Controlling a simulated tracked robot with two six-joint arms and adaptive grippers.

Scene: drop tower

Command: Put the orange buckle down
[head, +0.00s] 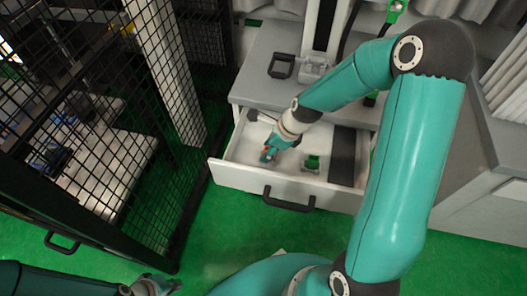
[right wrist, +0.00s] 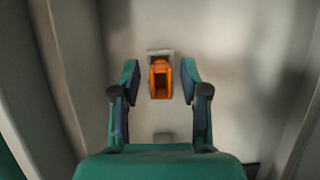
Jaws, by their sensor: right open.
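The orange buckle (right wrist: 161,82) lies on the pale drawer floor in the right wrist view, with a grey piece at its far end. It sits between the two fingers of my right gripper (right wrist: 160,88), which are apart with a gap on each side of it. In the head view my right gripper (head: 276,146) reaches down into the open white drawer (head: 235,177), and a bit of the orange buckle (head: 265,154) shows beside the fingers. My left gripper (head: 152,287) is at the lower left, partly cut off, and its jaw state is unclear.
A green item (head: 312,162) and a dark strip (head: 342,155) are in the drawer, right of my gripper. The drawer walls stand close around. A black mesh fence (head: 165,215) stands to the left. A black frame (head: 281,65) lies on the grey counter (head: 262,88) behind.

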